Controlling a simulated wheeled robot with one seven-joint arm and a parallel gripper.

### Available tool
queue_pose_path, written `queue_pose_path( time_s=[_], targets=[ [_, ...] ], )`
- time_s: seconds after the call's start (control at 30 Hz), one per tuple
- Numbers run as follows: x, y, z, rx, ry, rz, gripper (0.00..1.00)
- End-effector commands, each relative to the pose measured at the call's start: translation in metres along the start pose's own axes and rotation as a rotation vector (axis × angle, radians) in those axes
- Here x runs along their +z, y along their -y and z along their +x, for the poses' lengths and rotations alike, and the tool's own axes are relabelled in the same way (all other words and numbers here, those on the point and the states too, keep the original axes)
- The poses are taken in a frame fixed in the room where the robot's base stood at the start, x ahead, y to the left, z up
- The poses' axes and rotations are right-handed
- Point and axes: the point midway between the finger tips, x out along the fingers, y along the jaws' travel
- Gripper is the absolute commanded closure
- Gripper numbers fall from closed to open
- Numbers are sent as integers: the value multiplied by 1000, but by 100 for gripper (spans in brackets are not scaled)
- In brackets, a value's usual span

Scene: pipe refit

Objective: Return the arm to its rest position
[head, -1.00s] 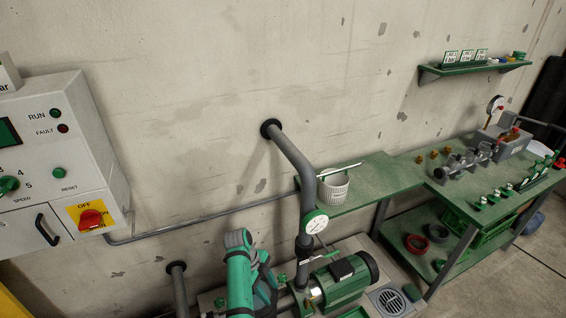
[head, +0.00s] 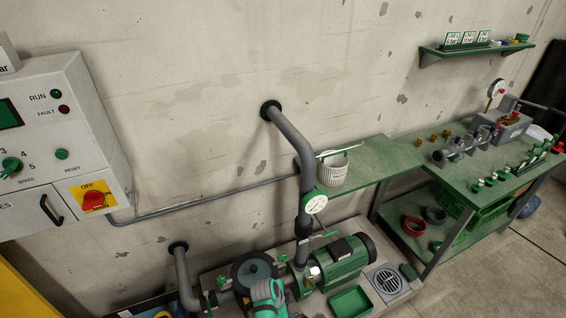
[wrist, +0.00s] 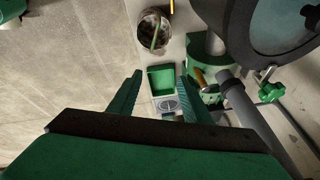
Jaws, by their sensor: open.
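My gripper (wrist: 158,72) is open in the wrist view, with nothing between its two green fingers. Beyond the fingers are a green tray (wrist: 161,80) and a drain grate (wrist: 168,104). In the head view, a green part of my arm (head: 268,297) shows at the bottom edge, in front of the pump pipework. The gripper's fingers cannot be made out there.
The green pump motor (head: 342,262) stands beside a grey riser pipe (head: 305,170) with a gauge (head: 316,204). A control cabinet (head: 55,140) hangs at the left. A green workbench (head: 400,165) with fittings stands at the right. Floor is bare at far right.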

Motion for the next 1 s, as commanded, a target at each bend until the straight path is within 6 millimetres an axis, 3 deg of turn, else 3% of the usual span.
queue_pose_path(
  time_s=[0.03,0.2,0.47,0.77,1.0],
  targets=[
    [-2,-17,8,-28,1,-43,55],
    [-4,-58,20,-149,-1,-202,55],
    [-5,-122,9,-336,-31,-432,55],
    [-3,-189,-44,-548,-111,-669,55],
    [-5,-235,-113,-708,-217,-826,55]
  ],
)
